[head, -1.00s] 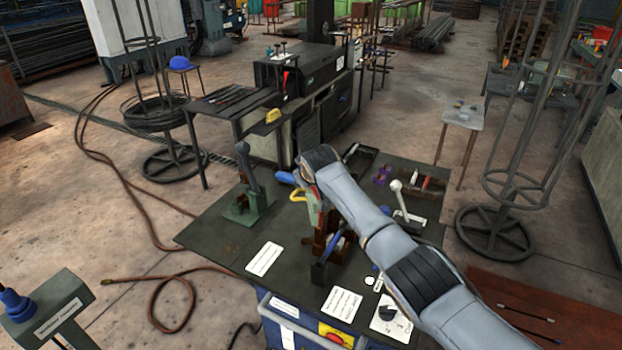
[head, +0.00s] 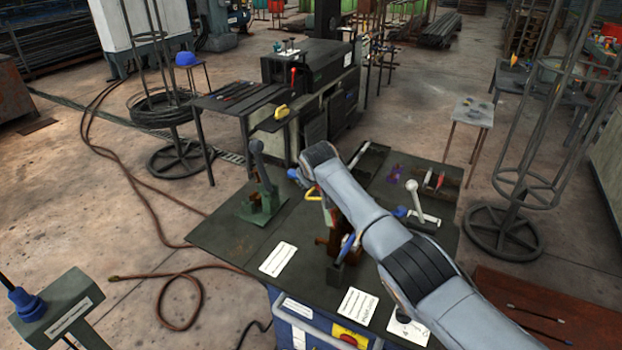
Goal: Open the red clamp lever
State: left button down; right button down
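My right arm reaches in from the lower right over the dark workbench (head: 228,238). Its gripper is hidden behind the arm, so its fingers and any hold do not show. My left gripper is not in view. A reddish-brown fixture (head: 334,270) with a blue-handled lever (head: 347,249) stands mid-bench, partly covered by the arm. A yellow handle (head: 312,194) and a blue knob (head: 293,173) show left of the arm. I cannot pick out the red clamp lever on the bench with certainty. A small red lever (head: 293,77) shows on the machine behind.
A green fixture (head: 262,205) with a grey lever stands upright at the bench's left. A white-knobbed lever (head: 413,190) and red-handled tools (head: 437,180) are at the right. Labels lie along the front.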

jog(key=c, duration=1.5)
grip_release()
jog(key=shift+s+a, duration=0.1)
jog(key=shift+a, duration=0.4)
jog(key=o, duration=0.5)
jog(key=shift+s+a+r, duration=0.1)
jog(key=shift+a, duration=0.1)
jog(key=shift+o, duration=0.2)
jog(key=shift+s+r, duration=0.15)
jog(key=shift+s, duration=0.05)
jog(key=shift+w+d, duration=0.1)
jog(key=shift+d, duration=0.15)
jog(key=shift+d+r, duration=0.1)
jog(key=shift+r, duration=0.05)
jog(key=v, duration=1.2)
jog(key=shift+a, duration=0.4)
